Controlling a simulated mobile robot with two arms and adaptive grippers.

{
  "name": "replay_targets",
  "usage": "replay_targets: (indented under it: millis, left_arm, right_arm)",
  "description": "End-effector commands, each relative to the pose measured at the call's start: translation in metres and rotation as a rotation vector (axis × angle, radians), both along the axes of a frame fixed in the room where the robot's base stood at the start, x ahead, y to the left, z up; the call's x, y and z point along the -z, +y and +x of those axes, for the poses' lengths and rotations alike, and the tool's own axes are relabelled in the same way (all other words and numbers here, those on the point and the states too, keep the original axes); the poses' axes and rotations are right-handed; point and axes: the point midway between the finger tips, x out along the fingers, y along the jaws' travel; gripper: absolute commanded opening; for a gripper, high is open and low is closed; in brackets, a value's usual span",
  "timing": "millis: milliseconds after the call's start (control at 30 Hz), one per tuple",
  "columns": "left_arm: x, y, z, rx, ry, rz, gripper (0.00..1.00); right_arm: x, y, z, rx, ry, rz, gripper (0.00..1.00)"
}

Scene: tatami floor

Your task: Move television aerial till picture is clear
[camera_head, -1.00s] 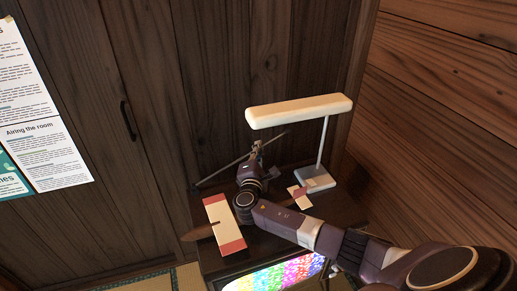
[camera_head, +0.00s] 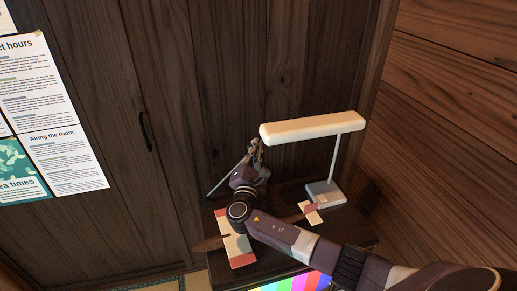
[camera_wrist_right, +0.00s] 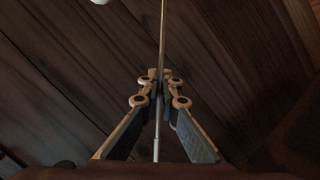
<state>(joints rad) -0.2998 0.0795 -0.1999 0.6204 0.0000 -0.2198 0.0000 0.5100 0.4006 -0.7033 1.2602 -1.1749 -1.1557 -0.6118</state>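The television (camera_head: 270,265) is a dark box at the bottom of the head view. The visible strip of its screen (camera_head: 298,283) shows clean vertical colour bars; the rest is cut off by the frame. The aerial (camera_head: 221,182) is a thin rod slanting down to the left from my right gripper (camera_head: 256,151). In the right wrist view, the aerial (camera_wrist_right: 162,35) runs between the fingers of my right gripper (camera_wrist_right: 161,88), which are closed around it. My right arm hides part of the television top. My left gripper is not in view.
A desk lamp (camera_head: 314,130) with a long cream shade stands at the right, close to my right arm. A red-and-white card (camera_head: 238,252) and a smaller card (camera_head: 311,213) lie on the television top. Dark wood panels rise close behind. Posters (camera_head: 62,155) hang at the left.

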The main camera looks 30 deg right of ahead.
Motion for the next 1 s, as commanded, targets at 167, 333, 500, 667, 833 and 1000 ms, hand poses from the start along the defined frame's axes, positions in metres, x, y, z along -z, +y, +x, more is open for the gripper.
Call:
replay_targets:
  millis: [167,333,500,667,833,1000]
  left_arm:
    - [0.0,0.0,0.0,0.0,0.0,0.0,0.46]
    - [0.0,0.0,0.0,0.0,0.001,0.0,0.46]
    - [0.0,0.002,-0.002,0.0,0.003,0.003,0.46]
    - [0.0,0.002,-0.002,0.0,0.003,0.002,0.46]
    - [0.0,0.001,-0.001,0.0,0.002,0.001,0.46]
    - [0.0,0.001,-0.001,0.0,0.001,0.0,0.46]
  right_arm:
    - [0.001,0.0,0.0,-0.001,0.001,0.002,0.16]
    - [0.001,0.0,0.0,0.0,0.001,0.002,0.21]
    - [0.001,0.0,-0.001,0.0,0.0,0.002,0.21]
    - [0.005,0.01,-0.013,-0.003,0.001,0.004,0.21]
    - [0.011,0.031,-0.04,-0.002,0.002,0.006,0.21]
    - [0.016,0.053,-0.067,-0.003,0.002,0.005,0.21]
